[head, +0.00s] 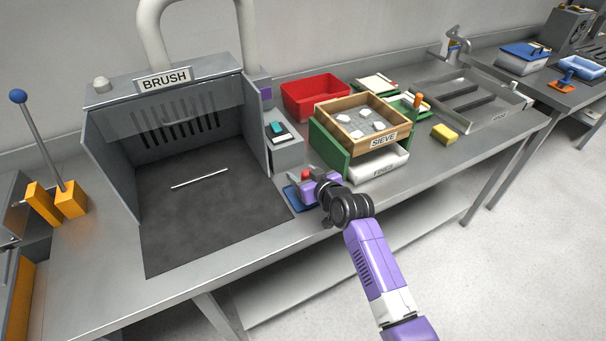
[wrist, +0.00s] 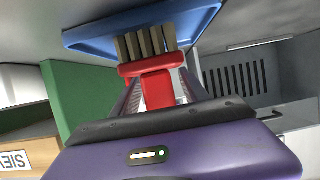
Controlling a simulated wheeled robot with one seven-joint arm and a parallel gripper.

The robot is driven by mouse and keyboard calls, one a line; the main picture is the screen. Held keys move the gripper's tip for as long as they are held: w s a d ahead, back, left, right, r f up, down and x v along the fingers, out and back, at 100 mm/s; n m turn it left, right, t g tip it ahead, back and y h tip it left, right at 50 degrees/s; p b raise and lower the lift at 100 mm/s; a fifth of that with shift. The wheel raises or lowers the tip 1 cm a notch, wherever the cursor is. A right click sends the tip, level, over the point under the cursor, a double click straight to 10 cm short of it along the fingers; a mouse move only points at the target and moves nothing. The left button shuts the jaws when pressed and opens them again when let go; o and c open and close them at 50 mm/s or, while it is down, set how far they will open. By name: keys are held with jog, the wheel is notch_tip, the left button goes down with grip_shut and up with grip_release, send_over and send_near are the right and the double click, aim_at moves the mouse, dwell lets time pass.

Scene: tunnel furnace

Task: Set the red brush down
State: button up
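The red brush (wrist: 152,72) is at my gripper, with its pale bristles over a blue tray (wrist: 85,38) and its red handle between the fingers. In the wrist view, the picture is upside down, so the bristles point down towards the tray. I cannot tell whether they touch it. In the head view, my gripper (head: 307,190) is low over the front of the bench, and a red bit of the brush (head: 306,174) shows at its top. The blue tray (head: 291,199) shows just left of it. My gripper looks shut on the handle; the fingertips are partly hidden.
The grey BRUSH booth (head: 108,165) stands left, with a white rod (head: 200,178) on its dark floor. The wooden SIEVE box (head: 345,107) on a green stand (head: 330,150) is close right, above a white FINES tray (head: 372,172). A yellow sponge (head: 444,134) lies farther right.

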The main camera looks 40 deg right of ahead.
jog(key=shift+r, duration=0.2)
jog(key=v, duration=1.2)
jog(key=shift+b, duration=0.35)
jog(key=s+a+f+n, duration=0.1)
jog(key=s+a+f, duration=0.3)
jog(key=s+a, duration=1)
jog(key=s+a+r+n+t+y, duration=0.1)
jog(key=s+a+r+y, duration=0.1)
jog(key=s, duration=0.6)
jog(key=s+a+r+n+y, duration=0.1)
jog(key=s+a+r, duration=0.4)
jog(key=s+r, duration=0.2)
jog(key=shift+s+t+y, duration=0.4)
jog(key=shift+s, duration=0.75)
